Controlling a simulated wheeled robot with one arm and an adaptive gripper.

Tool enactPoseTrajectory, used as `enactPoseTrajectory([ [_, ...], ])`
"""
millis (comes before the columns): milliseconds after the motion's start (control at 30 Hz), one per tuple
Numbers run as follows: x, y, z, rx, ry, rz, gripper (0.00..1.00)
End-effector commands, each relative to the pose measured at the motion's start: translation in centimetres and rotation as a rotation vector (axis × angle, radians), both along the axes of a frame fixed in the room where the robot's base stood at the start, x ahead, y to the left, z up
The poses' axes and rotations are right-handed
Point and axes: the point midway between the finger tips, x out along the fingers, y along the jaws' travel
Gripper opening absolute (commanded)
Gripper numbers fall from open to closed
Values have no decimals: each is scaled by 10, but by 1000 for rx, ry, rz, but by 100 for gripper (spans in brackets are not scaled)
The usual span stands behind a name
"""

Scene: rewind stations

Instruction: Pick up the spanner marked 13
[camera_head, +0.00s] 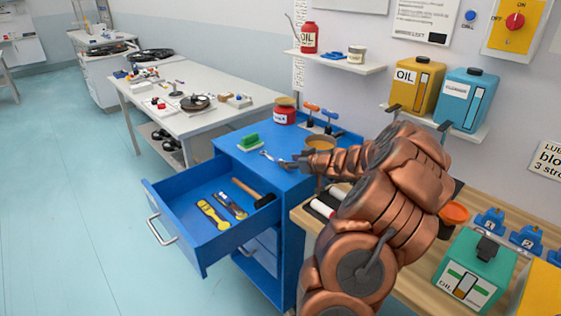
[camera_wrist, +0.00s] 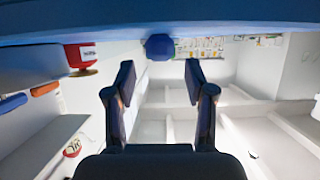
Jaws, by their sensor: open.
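In the head view, a yellow spanner-like tool (camera_head: 213,214) lies in the open blue drawer. A darker tool with yellow parts (camera_head: 231,206) lies to its right. I cannot read a number on either, so I cannot tell which is marked 13. My gripper (camera_head: 279,161) is above the cabinet top, up and right of the drawer tools. A thin grey shape there is too small to tell from my fingers. In the wrist view my gripper (camera_wrist: 159,82) is open, with nothing between the fingers. No spanner is recognisable in the wrist view.
A hammer (camera_head: 254,192) lies at the drawer's right. The blue drawer (camera_head: 165,197) sticks out from the blue cabinet (camera_head: 287,184). A green brush-like block (camera_head: 249,141) and a red pot (camera_head: 284,113) stand on top. A cluttered white table (camera_head: 222,118) is behind. The floor at left is free.

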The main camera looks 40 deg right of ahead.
Motion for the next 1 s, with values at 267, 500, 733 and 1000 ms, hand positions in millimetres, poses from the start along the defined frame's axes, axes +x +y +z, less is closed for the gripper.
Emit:
enactPoseTrajectory([
  [267,25,1,-13,4,2,3,54],
  [500,33,1,-17,2,-1,1,54],
  [733,32,0,-17,2,0,1,48],
  [1000,32,0,-17,1,0,1,20],
])
